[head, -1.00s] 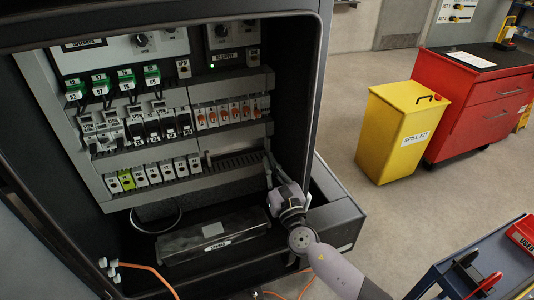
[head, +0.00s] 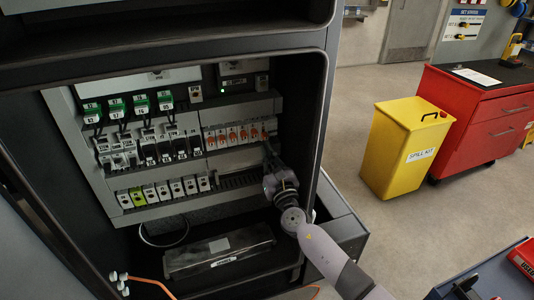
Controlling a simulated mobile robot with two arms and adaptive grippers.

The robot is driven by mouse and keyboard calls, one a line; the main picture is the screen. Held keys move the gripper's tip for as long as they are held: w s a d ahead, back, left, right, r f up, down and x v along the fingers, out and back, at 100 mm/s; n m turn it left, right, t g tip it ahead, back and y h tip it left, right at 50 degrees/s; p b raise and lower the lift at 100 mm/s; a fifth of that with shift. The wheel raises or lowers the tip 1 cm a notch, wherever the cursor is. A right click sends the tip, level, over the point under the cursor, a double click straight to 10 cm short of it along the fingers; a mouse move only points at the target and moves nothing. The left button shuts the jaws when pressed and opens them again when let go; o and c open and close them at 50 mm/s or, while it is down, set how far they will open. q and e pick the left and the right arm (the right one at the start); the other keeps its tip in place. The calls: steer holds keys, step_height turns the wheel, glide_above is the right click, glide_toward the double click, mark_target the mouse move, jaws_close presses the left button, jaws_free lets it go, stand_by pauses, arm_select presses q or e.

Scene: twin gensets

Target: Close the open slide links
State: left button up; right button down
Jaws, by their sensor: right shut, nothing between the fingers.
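A row of slide links with orange parts (head: 232,136) sits on the right half of the middle rail inside the open cabinet. They are too small to tell which are open or closed. My right gripper (head: 268,148) is shut and empty, with its fingertips at the right end of this row. The fingers partly hide the rightmost link, and I cannot tell whether they touch it. My left gripper is not in view.
Dark and white breakers (head: 160,150) fill the middle rail's left half. Green-topped terminals (head: 128,105) sit above and grey terminals (head: 165,190) below. A long box (head: 218,250) lies on the cabinet floor. The cabinet's right frame edge (head: 322,130) stands beside my right arm.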

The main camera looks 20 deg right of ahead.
mark_target(265, 136)
step_height(265, 136, up, 2)
steer(key=shift+r+p, duration=0.25)
steer(key=shift+p, duration=0.75)
